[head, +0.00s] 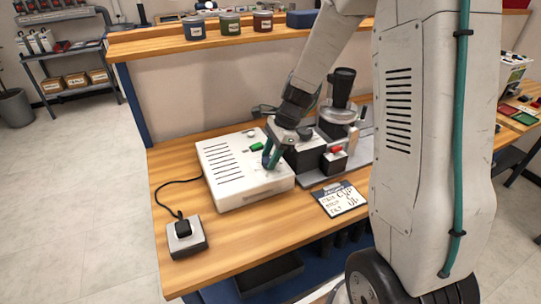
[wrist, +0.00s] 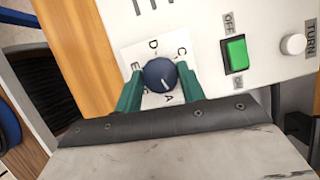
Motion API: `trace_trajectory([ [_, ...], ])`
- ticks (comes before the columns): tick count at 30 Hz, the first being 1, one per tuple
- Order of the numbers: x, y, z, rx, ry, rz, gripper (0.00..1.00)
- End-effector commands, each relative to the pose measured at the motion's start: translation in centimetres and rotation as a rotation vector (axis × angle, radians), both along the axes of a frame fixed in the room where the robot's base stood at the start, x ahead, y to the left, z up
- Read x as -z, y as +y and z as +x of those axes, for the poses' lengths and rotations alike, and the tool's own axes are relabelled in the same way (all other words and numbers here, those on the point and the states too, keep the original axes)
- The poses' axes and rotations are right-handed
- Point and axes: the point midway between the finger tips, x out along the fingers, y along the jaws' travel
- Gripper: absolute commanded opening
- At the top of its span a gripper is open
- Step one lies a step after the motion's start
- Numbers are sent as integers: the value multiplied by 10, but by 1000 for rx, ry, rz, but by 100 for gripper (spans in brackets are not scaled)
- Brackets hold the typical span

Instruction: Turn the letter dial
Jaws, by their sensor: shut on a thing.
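The letter dial (wrist: 159,73) is a round dark blue knob on a white plate (wrist: 128,53) with letters around it. D, C, A and E show in the wrist view; the rest of the ring is partly covered by my fingers. The dial's white pointer line points toward the A. My gripper (wrist: 160,78) is shut on the dial, with one green finger on each side of it. In the head view my gripper (head: 270,158) reaches down onto the top of the white machine box (head: 225,165), and the dial is mostly hidden there.
On the box, a green switch (wrist: 236,53) marked OFF and a white knob (wrist: 293,44) sit to the right of the dial. The machine with a red button (head: 337,150) stands right of the box. A sign (head: 341,199) and a plug box (head: 186,237) lie nearby.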

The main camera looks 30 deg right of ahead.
Motion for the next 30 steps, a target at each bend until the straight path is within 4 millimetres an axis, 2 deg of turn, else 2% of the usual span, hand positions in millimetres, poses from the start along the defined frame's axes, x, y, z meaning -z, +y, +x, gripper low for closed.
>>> trace_trajectory([
  [30,0,2,6,-970,-2,-2,17],
])
